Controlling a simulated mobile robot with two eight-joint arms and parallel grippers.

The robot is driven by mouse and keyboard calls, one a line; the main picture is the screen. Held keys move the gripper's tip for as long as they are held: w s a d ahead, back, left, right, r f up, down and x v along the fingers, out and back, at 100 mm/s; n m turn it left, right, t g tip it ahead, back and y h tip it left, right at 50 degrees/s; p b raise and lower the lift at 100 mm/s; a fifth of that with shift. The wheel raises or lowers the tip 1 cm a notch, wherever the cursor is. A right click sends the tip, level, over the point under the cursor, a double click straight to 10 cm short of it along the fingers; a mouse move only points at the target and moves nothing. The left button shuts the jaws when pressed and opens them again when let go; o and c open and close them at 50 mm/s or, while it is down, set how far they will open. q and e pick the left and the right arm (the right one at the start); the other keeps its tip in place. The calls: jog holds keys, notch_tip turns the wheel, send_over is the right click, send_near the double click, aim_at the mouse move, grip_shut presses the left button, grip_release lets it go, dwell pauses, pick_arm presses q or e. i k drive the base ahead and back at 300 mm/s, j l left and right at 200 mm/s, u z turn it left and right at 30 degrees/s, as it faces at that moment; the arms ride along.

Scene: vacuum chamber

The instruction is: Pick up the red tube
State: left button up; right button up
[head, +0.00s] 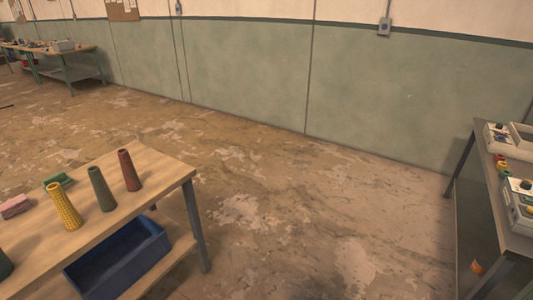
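The red tube (129,170) stands upright on the wooden table (150,204) at the lower left of the head view. It is a dull red, slightly tapered tube near the table's far right corner. A dark green tube (101,189) stands just to its left, apart from it. A yellow textured tube (63,206) stands further left. Neither of my grippers shows in the head view.
A pink item (15,206) and a green item (58,181) lie on the same table. A blue bin (120,262) sits on its lower shelf. A metal bench (497,200) with devices stands at the right. The floor between is clear.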

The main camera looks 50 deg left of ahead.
aim_at(132, 182)
jog(key=i+j+u, duration=0.2)
jog(key=i+u, duration=0.3)
jog(key=u, duration=2.75)
jog(key=i+j, duration=0.3)
jog(key=i+j+z, duration=0.45)
jog(key=i+j, duration=0.35)
jog(key=j, duration=0.15)
